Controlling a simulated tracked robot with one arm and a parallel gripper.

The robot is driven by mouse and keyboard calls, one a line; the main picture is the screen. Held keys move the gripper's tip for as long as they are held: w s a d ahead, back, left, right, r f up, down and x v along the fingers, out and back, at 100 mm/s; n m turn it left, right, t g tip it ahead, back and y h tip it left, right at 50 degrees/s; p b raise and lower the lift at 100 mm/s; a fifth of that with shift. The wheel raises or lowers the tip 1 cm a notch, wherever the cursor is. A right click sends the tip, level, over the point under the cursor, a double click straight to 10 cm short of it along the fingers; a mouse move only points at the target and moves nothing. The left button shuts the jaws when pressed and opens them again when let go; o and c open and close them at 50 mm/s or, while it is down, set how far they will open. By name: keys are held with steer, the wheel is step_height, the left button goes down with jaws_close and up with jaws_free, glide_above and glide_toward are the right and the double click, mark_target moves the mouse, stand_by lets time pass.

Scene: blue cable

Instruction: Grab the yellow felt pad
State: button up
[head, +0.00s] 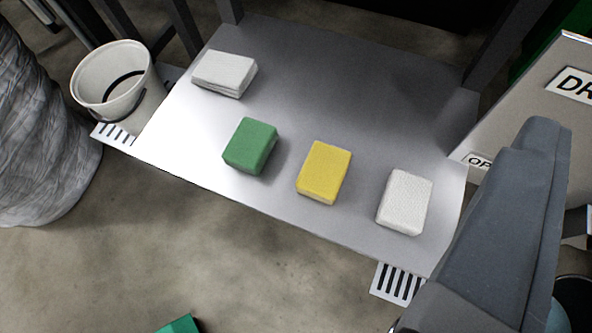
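The yellow felt pad (324,171) is a thick rectangular block. It lies flat on a grey metal table (400,108), a little right of the middle in the head view. A green pad (250,145) lies to its left and a white textured pad (405,202) to its right, both apart from it. No gripper fingers can be made out in this view, and nothing touches the yellow pad.
A folded white cloth (224,74) lies at the table's back left. A white bucket (113,82) stands left of the table. A large grey shape (510,215), unclear in kind, covers the lower right beside a lettered panel (530,95). The table's back middle is clear.

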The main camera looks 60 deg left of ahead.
steer(key=s+a+f+n+g+y, duration=0.1)
steer(key=s+a+f+y, duration=0.2)
steer(key=f, duration=0.8)
steer(key=g+y, duration=0.1)
glide_toward(320, 176)
steer(key=b+x, duration=0.4)
steer(key=x, duration=0.7)
steer(key=c, duration=1)
steer(key=shift+c, duration=0.2)
